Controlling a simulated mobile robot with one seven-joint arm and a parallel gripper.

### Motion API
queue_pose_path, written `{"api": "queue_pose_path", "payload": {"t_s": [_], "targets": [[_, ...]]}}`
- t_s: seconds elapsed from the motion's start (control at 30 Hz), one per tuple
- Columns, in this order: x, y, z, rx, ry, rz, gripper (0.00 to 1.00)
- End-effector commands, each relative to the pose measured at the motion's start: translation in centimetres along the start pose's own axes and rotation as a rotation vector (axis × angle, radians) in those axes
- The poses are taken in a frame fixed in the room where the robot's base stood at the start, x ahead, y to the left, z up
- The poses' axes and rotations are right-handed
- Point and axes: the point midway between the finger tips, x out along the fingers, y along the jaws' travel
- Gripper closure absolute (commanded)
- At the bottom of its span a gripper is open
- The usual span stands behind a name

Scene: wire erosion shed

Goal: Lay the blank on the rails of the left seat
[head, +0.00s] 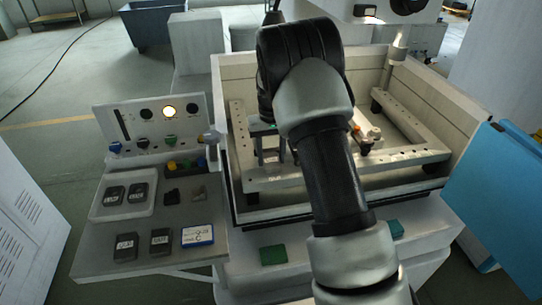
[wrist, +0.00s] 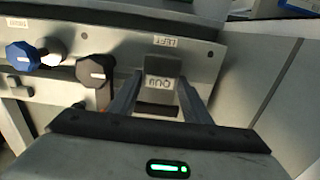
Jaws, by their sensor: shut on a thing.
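My gripper (wrist: 160,105) is shut on a dark grey blank (wrist: 160,85) with a pale marked plate, seen upside down between the fingers in the wrist view. Beside it is a metal face with an upside-down LEFT label (wrist: 166,41). In the head view my gripper (head: 271,152) is low in the left part of the machine tank (head: 228,90), over the pale frame (head: 275,184). My arm hides much of the tank's middle. I cannot tell whether the blank touches the rails; its underside is hidden.
A blue knob (wrist: 21,55) and a black knob (wrist: 95,70) stand left of the blank in the wrist view. Left of the tank, a shelf (head: 100,232) holds a tray (head: 99,208), several dark blocks (head: 160,242) and a control panel (head: 150,125). A blue panel (head: 500,200) stands right.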

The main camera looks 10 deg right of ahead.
Motion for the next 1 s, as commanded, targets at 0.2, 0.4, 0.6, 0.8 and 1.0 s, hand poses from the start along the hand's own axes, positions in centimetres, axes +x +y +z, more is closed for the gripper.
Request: {"api": "queue_pose_path", "payload": {"t_s": [0.2, 0.4, 0.6, 0.8, 1.0], "targets": [[0.1, 0.0, -0.1, 0.0, 0.003, 0.0, 1.0], [0.4, 0.0, -0.1, 0.0, 0.003, 0.0, 1.0], [0.4, 0.0, -0.1, 0.0, 0.002, 0.0, 0.34], [0.6, 0.0, 0.1, 0.0, -0.002, 0.0, 0.34], [-0.9, 0.0, -0.1, 0.0, 0.003, -0.001, 0.34]]}}
